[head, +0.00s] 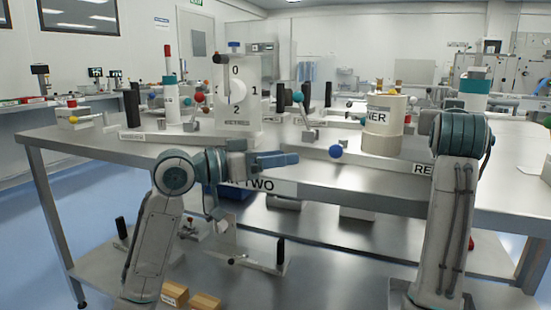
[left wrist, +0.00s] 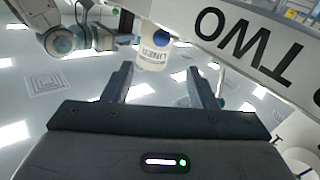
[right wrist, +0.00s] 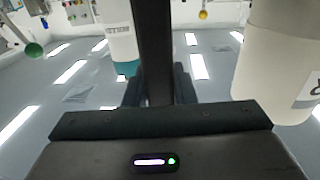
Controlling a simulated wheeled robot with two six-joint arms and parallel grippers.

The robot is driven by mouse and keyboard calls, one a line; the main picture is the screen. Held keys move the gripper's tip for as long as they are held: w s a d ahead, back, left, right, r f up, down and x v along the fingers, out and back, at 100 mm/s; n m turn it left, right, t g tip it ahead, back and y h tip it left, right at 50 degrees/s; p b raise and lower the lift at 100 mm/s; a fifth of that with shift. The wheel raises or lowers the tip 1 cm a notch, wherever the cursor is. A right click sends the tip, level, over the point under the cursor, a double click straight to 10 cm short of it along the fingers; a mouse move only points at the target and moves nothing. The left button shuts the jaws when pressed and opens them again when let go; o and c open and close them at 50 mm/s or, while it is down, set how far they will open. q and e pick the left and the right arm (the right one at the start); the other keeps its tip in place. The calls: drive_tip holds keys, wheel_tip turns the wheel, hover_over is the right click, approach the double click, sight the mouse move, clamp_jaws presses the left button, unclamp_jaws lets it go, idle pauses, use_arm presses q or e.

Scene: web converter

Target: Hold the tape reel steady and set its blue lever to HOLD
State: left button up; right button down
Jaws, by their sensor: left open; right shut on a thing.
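A cream reel (head: 382,138) with a label ending in "NER" stands on the bench at centre right. I take it as the tape reel. A blue ball (head: 336,151), seemingly the lever's knob, is left of it by the bench's front edge. My left gripper (head: 288,159) is open and empty, left of the ball and apart from it. In the left wrist view the reel (left wrist: 153,58) shows beyond the open fingers (left wrist: 160,78). My right gripper (right wrist: 158,85) is shut on a dark upright bar (right wrist: 153,40). The head view hides this grip behind my right arm. I cannot read a HOLD mark.
A white stand (head: 238,118) with numbers 0, 1 and 2 is behind my left arm. A white and teal cylinder (right wrist: 120,35) and a large pale cylinder (right wrist: 275,65) flank the bar in the right wrist view. The bench's front edge (head: 310,183) runs under my left gripper.

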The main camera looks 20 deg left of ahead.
use_arm(q)
drive_tip(key=shift+s+a, duration=0.1)
drive_tip(key=shift+c, duration=0.2)
drive_tip(key=t+y, duration=0.4)
drive_tip(key=y, duration=0.2)
approach(332, 152)
drive_tip(key=x, duration=0.9)
drive_tip(key=shift+w, duration=0.3)
drive_tip(key=shift+c, duration=0.2)
clamp_jaws()
